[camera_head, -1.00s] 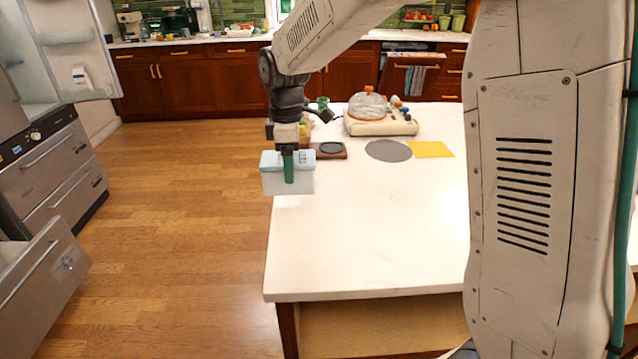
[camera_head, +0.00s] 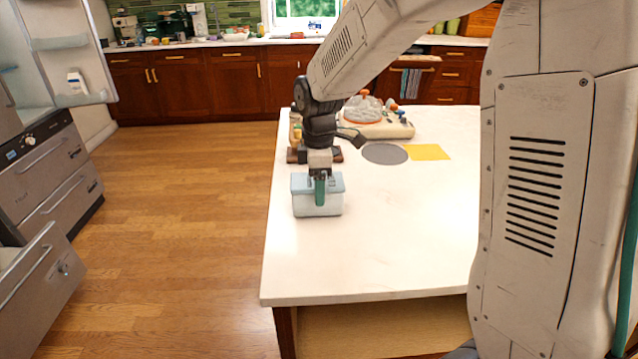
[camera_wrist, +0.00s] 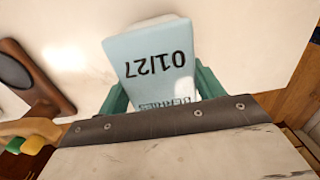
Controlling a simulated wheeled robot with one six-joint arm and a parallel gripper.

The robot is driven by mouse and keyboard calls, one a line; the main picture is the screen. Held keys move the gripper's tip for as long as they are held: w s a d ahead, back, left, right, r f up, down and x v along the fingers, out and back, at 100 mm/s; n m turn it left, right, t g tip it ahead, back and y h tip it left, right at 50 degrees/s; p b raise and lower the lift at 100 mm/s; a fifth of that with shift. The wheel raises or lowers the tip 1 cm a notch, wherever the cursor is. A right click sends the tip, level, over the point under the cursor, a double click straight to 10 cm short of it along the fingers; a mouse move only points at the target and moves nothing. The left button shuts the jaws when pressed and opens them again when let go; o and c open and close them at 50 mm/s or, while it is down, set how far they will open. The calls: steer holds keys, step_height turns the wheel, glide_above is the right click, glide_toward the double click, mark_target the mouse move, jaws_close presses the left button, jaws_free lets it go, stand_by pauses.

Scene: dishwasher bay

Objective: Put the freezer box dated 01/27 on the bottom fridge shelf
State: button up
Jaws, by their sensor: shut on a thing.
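The freezer box (camera_head: 334,206) is a small tub with a pale blue lid and a whitish body. In the wrist view its lid (camera_wrist: 150,42) reads 01/27 and, partly covered, BERRIES. My gripper (camera_head: 320,192) is shut on the box, with green fingers on both sides of it. The box is level over the left part of the white island top; I cannot tell whether it touches. The fridge stands at the left edge with its door (camera_head: 70,30) open. Its bottom shelf is mostly out of frame.
Below the fridge are steel drawers (camera_head: 45,170), the lowest one (camera_head: 45,285) pulled out. The wooden floor (camera_head: 170,220) between fridge and island (camera_head: 380,250) is clear. A dome-covered appliance (camera_head: 380,125), grey mat (camera_head: 385,153) and yellow mat (camera_head: 428,152) lie on the island.

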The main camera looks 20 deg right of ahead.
steer(key=shift+f, duration=0.1)
steer(key=o, duration=1.3)
steer(key=shift+c, duration=0.2)
step_height(320, 180, up, 12)
steer(key=s+d+m+t, duration=0.1)
steer(key=s+d+m, duration=0.2)
steer(key=s+m, duration=1.1)
steer(key=s, duration=1.6)
steer(key=shift+f, duration=0.4)
steer(key=shift+o, duration=0.4)
steer(key=shift+d, duration=0.1)
